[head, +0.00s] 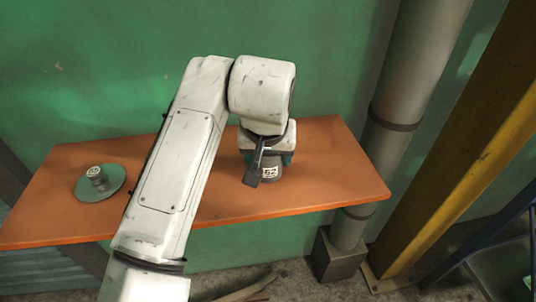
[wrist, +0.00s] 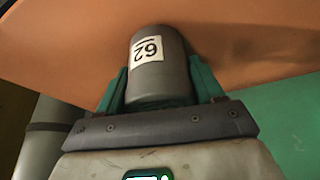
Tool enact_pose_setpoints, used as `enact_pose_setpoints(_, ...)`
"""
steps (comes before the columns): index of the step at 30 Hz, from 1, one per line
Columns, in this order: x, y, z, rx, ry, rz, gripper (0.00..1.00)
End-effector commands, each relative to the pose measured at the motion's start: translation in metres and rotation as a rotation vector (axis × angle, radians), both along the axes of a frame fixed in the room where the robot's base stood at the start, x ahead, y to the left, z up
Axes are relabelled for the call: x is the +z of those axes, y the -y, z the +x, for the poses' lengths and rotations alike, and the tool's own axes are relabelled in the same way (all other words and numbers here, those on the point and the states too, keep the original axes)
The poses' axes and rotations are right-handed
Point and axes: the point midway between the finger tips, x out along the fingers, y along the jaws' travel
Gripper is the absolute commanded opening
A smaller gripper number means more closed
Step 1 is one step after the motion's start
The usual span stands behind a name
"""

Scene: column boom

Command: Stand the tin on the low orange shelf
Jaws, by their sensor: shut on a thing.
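The tin (wrist: 160,82) is a dark grey cylinder with a white label reading 62, upside down in the wrist view. My gripper (wrist: 158,78) is shut on it, with a green finger on each side. In the head view, the tin (head: 269,173) shows below my gripper, in front of the orange shelf (head: 330,165), right of the shelf's middle. My wrist and a dark gripper part hide some of the tin there. I cannot tell whether its base touches the shelf.
A green disc (head: 112,190) with a small grey object (head: 97,177) on it lies at the shelf's left. The shelf's right end is bare. A grey pipe (head: 403,100) and a yellow post (head: 475,150) stand to the right. A green wall (head: 110,70) is behind.

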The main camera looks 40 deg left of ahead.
Motion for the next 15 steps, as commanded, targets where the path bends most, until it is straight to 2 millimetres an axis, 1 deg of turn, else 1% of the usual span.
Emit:
enact_pose_setpoints(7, 0.0003, -0.0001, 0.0000, 0.000, 0.002, 0.000, 0.24)
enact_pose_setpoints(11, -0.0032, 0.0004, 0.0002, -0.001, 0.002, -0.001, 0.24)
enact_pose_setpoints(12, -0.0035, 0.0003, 0.0000, 0.000, 0.001, -0.001, 0.70)
enact_pose_setpoints(15, -0.0034, 0.0003, 0.0000, 0.000, 0.001, -0.001, 0.80)
